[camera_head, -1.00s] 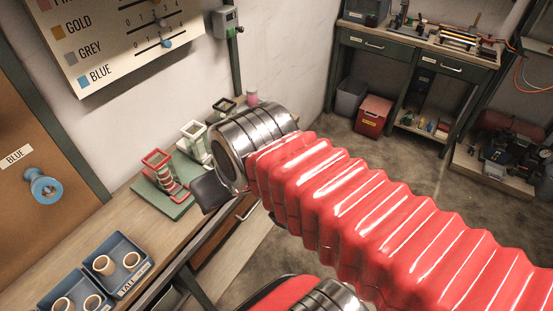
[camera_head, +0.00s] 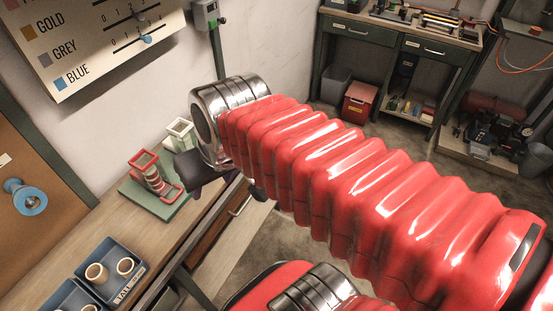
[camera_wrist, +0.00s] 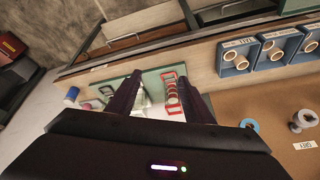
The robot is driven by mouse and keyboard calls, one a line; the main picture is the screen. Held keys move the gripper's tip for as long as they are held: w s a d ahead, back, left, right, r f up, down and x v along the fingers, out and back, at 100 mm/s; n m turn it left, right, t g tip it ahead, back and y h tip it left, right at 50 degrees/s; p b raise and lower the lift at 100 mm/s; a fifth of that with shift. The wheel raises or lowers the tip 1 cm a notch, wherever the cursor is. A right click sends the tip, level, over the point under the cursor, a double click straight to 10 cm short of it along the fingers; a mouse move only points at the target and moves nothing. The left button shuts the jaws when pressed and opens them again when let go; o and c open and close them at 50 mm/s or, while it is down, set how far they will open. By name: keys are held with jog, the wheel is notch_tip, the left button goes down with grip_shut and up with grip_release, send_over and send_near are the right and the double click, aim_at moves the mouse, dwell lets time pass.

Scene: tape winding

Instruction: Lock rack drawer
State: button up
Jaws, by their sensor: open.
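A drawer with a wooden front and a metal handle (camera_head: 240,206) is under the front edge of the bench, partly behind my arm. In the wrist view, drawer fronts with handles show at the top, one handle (camera_wrist: 126,37) at the left; I cannot tell whether they are fully shut or where a lock is. The green rack base (camera_head: 150,205) on the bench carries a red-framed holder (camera_head: 148,168) and a pale-framed holder (camera_head: 180,133). My gripper (camera_wrist: 160,80) is open with nothing between its dark fingers, above the rack; the fingers hide part of it.
Blue trays (camera_head: 125,262) with tan rings stand on the bench at the lower left. A blue reel (camera_head: 28,198) hangs on the brown board. A second bench (camera_head: 440,35) stands at the back, with a red box (camera_head: 358,103) beneath it. Open floor lies between the benches.

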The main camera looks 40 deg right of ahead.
jog(key=w+d+f+m+y, duration=1)
jog(key=w+d+f+m, duration=0.65)
jog(key=d+f, duration=0.2)
jog(key=s+d+f+m+t+h, duration=0.2)
jog(key=d+f+m+t, duration=0.4)
jog(key=d+f, duration=0.5)
jog(key=s+d+f+m+t+h, duration=0.2)
jog(key=s+d+f+m+t, duration=0.2)
jog(key=d+f, duration=0.8)
jog(key=m+t, duration=0.2)
jog(key=m, duration=0.2)
jog(key=shift+s+d+m, duration=0.15)
jog(key=shift+s+m, duration=0.15)
jog(key=shift+m, duration=0.05)
jog(key=shift+w, duration=0.1)
jog(key=x, duration=1.3)
jog(key=shift+w, duration=0.4)
